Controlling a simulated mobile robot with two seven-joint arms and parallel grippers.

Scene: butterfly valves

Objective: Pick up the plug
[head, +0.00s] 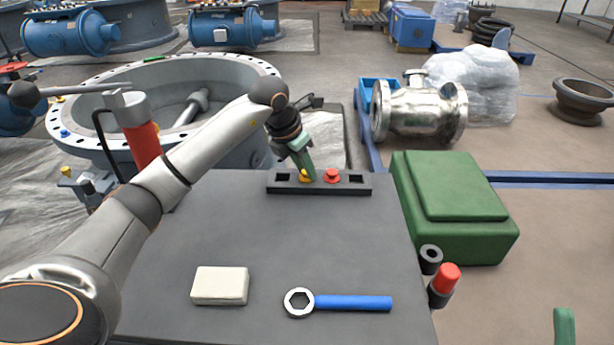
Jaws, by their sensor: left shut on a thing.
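A black rack (318,187) with a row of square sockets sits at the far edge of the dark table. A yellow plug (305,177) is at its second socket from the left, and a red plug (332,175) is at the third. The two end sockets look empty. My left gripper (307,170) reaches down from above with green fingers and is shut on the yellow plug, partly hiding it. I cannot tell whether the plug is lifted. A green fingertip of what looks like my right gripper (565,326) shows at the bottom right edge; the rest is out of frame.
On the dark table (270,240) lie a cream block (220,285) and a blue-handled ring wrench (340,301). A green case (453,205) stands right of the table. A red-capped cylinder (445,282) and a black ring (430,258) are at its right edge. The table's middle is clear.

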